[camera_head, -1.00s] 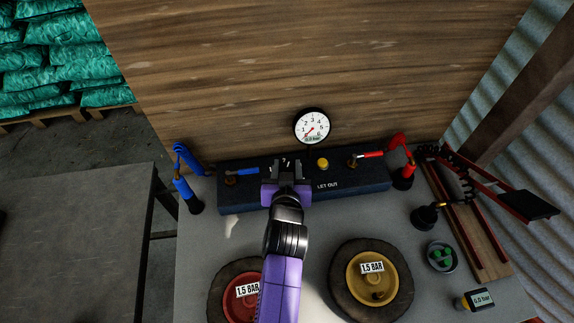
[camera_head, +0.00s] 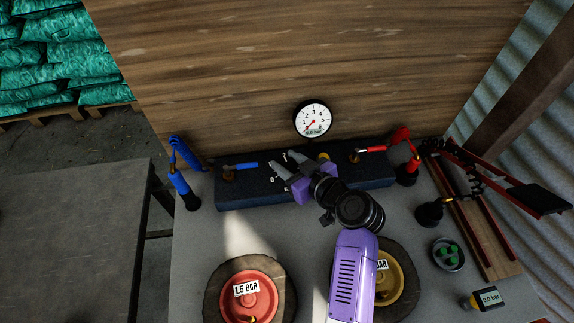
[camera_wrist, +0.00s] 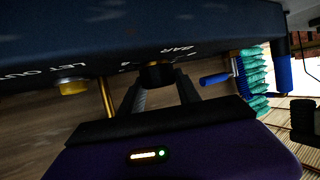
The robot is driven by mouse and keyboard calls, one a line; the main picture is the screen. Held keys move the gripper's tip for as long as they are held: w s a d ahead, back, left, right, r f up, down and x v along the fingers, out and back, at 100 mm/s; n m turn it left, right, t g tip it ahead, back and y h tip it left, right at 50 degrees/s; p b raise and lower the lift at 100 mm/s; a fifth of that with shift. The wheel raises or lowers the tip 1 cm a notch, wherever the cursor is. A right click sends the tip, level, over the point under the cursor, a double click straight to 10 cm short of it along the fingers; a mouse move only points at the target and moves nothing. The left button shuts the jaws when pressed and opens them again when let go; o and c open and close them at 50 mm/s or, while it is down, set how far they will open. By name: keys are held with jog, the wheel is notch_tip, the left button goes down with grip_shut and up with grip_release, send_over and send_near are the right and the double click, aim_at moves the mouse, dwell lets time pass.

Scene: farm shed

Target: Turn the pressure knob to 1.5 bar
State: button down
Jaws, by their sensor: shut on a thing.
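The dark pressure panel (camera_head: 235,193) lies along the back of the bench. The round white gauge (camera_head: 313,119) is above it on the wood wall, its needle at the low end near 0 and its small readout seeming to say 0.0 bar. My gripper (camera_head: 283,168) is tilted over the panel's middle and mostly covers the knob there. In the wrist view the dark knob (camera_wrist: 157,76) sits between the tips of my gripper (camera_wrist: 160,88), which is shut on it. A few scale marks show around the fingers; the knob's pointer is hidden.
A yellow button (camera_head: 324,157) is close right of my gripper. A blue lever (camera_head: 240,166) and a red lever (camera_head: 371,149) flank it. Red (camera_head: 235,307) and yellow (camera_head: 399,292) wheels labelled 1.5 BAR lie in front.

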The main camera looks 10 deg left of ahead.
jog(key=shift+f+n+g+y+b, duration=0.1)
jog(key=shift+n+g+y+b, duration=0.45)
jog(key=shift+n+g+y, duration=0.75)
jog(key=shift+n+g, duration=0.4)
jog(key=shift+s, duration=0.1)
jog(key=c, duration=0.9)
grip_release()
jog(key=shift+o, duration=0.2)
jog(key=shift+v, duration=3.85)
